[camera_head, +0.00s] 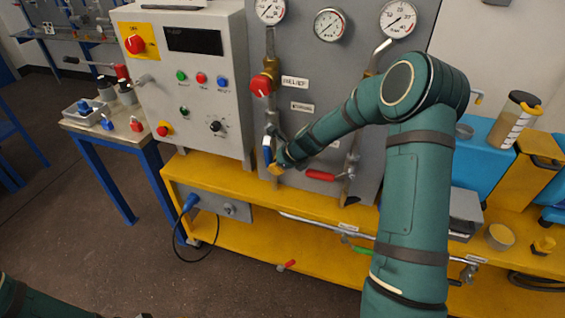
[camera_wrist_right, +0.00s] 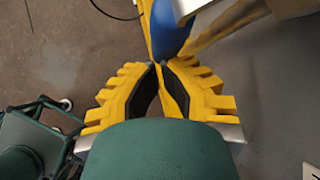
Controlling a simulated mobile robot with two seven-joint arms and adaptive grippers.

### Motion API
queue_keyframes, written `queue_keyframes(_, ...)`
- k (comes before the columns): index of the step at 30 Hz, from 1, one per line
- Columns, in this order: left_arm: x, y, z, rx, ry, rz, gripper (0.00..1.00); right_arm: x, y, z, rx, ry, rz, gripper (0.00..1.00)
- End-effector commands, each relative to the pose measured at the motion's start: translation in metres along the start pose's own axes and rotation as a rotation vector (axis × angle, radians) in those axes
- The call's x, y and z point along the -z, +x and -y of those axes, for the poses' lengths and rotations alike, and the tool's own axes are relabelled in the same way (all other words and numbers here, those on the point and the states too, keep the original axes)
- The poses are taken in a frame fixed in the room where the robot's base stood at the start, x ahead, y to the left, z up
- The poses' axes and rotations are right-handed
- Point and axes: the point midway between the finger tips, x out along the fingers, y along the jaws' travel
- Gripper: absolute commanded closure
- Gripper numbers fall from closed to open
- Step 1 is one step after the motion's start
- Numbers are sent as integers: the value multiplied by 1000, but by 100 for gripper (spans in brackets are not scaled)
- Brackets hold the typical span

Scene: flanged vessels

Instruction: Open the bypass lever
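A lever with a blue handle (camera_head: 267,153) is on the left pipe of the grey panel; I cannot read a label that marks it as the bypass. It also shows in the right wrist view (camera_wrist_right: 170,28), just beyond the fingertips. My right gripper (camera_wrist_right: 159,66) has its yellow fingers drawn together, the tips almost meeting at the handle's near end. Nothing clear shows between them, and I cannot tell whether they touch it. In the head view the right gripper (camera_head: 273,166) is partly hidden beside the lever. My left gripper is out of view.
A red round knob (camera_head: 260,85) sits above on the same pipe. A red lever (camera_head: 320,175) is to the right, near my forearm. The grey control box (camera_head: 195,85) stands left. The yellow bench (camera_head: 215,185) lies below. A small table with parts is at left.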

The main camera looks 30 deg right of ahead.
Motion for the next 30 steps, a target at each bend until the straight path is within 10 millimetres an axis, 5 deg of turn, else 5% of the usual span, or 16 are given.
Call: queue_keyframes(30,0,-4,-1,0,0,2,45,-12,10,-4,-3,-4,5,100)
